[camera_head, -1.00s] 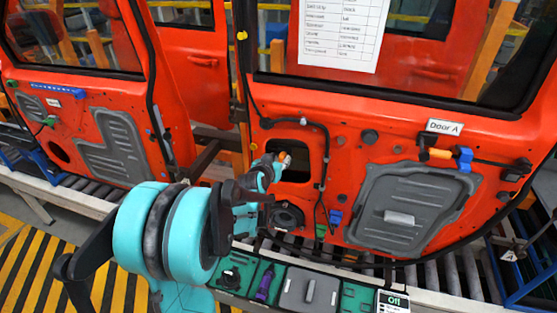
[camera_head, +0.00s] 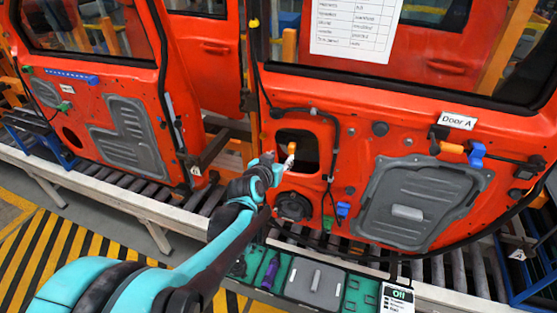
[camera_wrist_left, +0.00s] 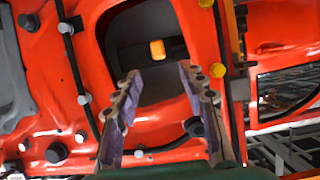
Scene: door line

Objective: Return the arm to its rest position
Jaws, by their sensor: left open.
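My left arm reaches up from the lower left in the head view. My left gripper (camera_head: 278,163) is in front of the orange-red Door A panel, by its dark opening (camera_head: 305,143). In the wrist view the gripper's two purple-padded fingers (camera_wrist_left: 157,88) are spread apart with nothing between them. The opening (camera_wrist_left: 150,25) lies beyond the fingertips. A small orange piece (camera_wrist_left: 157,50) shows inside it, in line with the gap. An orange and white piece (camera_head: 291,150) shows near the fingertips in the head view; I cannot tell whether they touch. My right gripper is not in view.
Door A (camera_head: 360,150) stands on a roller conveyor (camera_head: 460,275), with another door (camera_head: 110,130) at left. A green-lined tray (camera_head: 258,290) with a purple tool (camera_head: 271,270) and a grey block (camera_head: 315,283) lies below. Striped floor (camera_head: 60,245) is open at lower left.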

